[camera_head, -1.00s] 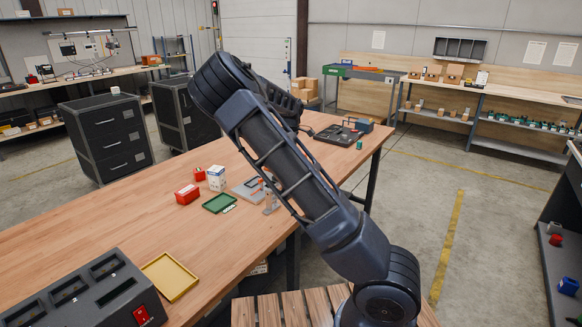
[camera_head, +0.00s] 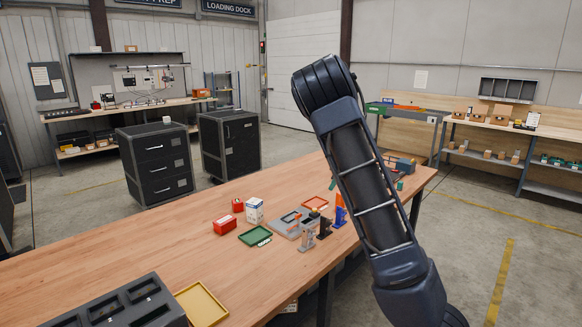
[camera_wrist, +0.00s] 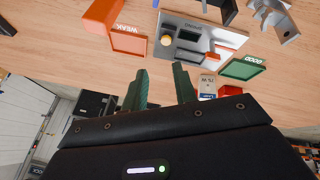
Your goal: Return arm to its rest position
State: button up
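My arm (camera_head: 370,190) rises from the lower right of the head view, elbow high, and leans left over the bench. My gripper is mostly hidden behind the arm there. In the wrist view, my gripper (camera_wrist: 160,88) shows two green fingers standing apart with nothing between them. Beyond the fingers are a grey tester (camera_wrist: 195,38), an orange tray marked WEAK (camera_wrist: 128,43) and a green tray marked GOOD (camera_wrist: 243,68). No object is held.
The wooden bench (camera_head: 150,245) carries a red box (camera_head: 225,226), a white box (camera_head: 254,210), a green tray (camera_head: 255,236), a yellow tray (camera_head: 202,303) and a dark charger (camera_head: 120,305). Drawer cabinets (camera_head: 155,163) stand behind. Open floor (camera_head: 475,235) lies right.

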jog(key=w+d+r+m+t, duration=0.1)
jog(key=d+r+m+t, duration=0.25)
jog(key=d+r, duration=0.2)
jog(key=s+d+r+m+t+h, duration=0.2)
jog(key=s+d+r+m+h, duration=0.45)
jog(key=s+d+r, duration=0.65)
jog(key=s+a+f+m+g+y, duration=0.1)
jog(key=s+a, duration=0.2)
jog(key=s, duration=0.8)
jog(key=s+a+f+m+g+y, duration=0.1)
jog(key=s+a+f+g, duration=0.1)
jog(key=s, duration=0.9)
jog(key=s+a+f+m+g+y, duration=0.1)
jog(key=s+a, duration=0.4)
jog(key=s, duration=0.6)
jog(key=shift+s+f+m+g, duration=0.2)
jog(key=shift+s+m+g, duration=0.15)
jog(key=shift+g, duration=0.4)
